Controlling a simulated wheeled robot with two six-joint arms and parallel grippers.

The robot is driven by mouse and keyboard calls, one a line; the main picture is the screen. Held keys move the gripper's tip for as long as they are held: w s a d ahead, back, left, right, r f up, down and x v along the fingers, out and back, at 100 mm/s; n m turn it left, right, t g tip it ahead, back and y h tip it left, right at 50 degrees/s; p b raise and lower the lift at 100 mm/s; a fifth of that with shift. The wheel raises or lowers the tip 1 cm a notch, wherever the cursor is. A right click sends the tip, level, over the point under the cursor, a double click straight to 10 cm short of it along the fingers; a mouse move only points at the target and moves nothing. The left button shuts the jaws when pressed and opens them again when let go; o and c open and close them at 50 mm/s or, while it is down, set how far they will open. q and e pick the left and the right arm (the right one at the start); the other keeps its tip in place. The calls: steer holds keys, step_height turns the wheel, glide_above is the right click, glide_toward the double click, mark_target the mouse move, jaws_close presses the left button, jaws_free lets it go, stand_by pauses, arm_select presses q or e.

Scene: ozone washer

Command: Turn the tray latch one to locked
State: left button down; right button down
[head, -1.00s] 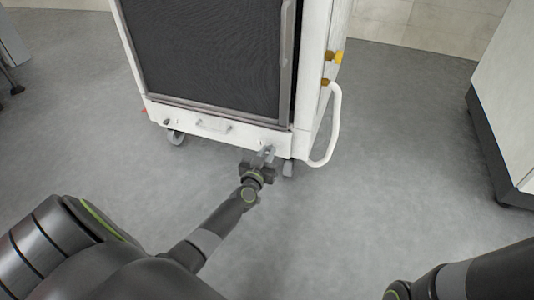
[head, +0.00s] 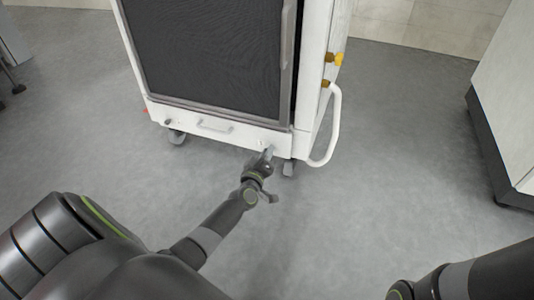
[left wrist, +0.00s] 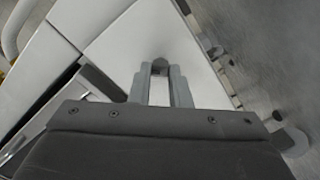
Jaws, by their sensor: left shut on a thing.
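The washer's white bottom tray front (head: 235,136) runs below the dark panel in the head view. A small latch knob sits near its right end; in the left wrist view the dark knob (left wrist: 160,66) shows at the fingertips. My left gripper (head: 267,156) reaches up to this end and is shut on the knob, its body rolled to a tilt. Its two grey fingers (left wrist: 161,80) lie on either side of the knob in the left wrist view. Another small dark latch (head: 168,122) sits at the tray front's left end. My right gripper is out of view.
A short handle (head: 213,126) is in the middle of the tray front. A white side rail (head: 333,125) and yellow knobs (head: 335,58) are on the washer's right side. Casters (head: 177,138) stand below. A white cabinet (head: 510,100) is at right. The floor between is clear.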

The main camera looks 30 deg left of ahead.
arm_select(q)
steer(key=shift+f+n+b, duration=0.1)
steer(key=shift+n+b, duration=0.25)
steer(key=shift+n, duration=3.95)
steer(key=c, duration=1.3)
jaws_free()
steer(key=shift+c, duration=0.2)
